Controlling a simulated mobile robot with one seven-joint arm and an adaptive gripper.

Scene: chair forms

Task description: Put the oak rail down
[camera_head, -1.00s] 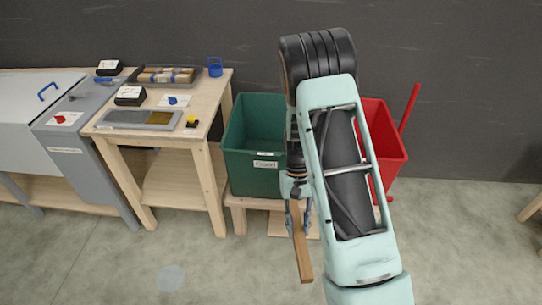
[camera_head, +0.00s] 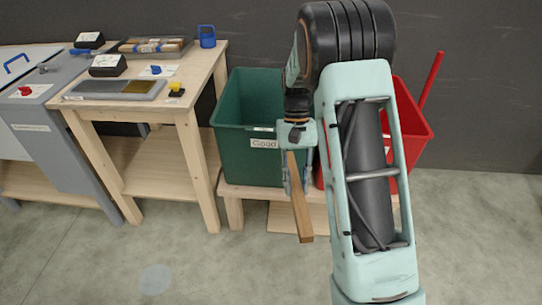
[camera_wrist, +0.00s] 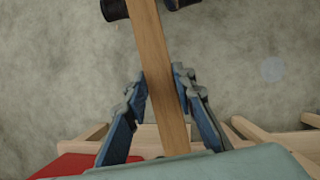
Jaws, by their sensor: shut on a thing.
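The oak rail (camera_head: 300,205) is a long, narrow brown bar. My gripper (camera_head: 293,180) is shut on it near its upper end in the head view, and the rail hangs down and slightly right, clear of anything below. In the wrist view the rail (camera_wrist: 160,75) runs from the top edge down between the two blue-padded fingers (camera_wrist: 163,95). The floor shows behind it. A green bin (camera_head: 245,130) stands behind and left of my gripper, its label partly readable as "Good". A red bin (camera_head: 405,140) stands to the right, largely hidden by my arm.
Both bins stand on a low wooden stand (camera_head: 235,192). A wooden workbench (camera_head: 205,75) at left carries a grey tray (camera_head: 115,88), a parts box (camera_head: 150,46) and small fixtures. A grey machine (camera_head: 60,130) stands at far left. The concrete floor (camera_head: 200,265) in front is open.

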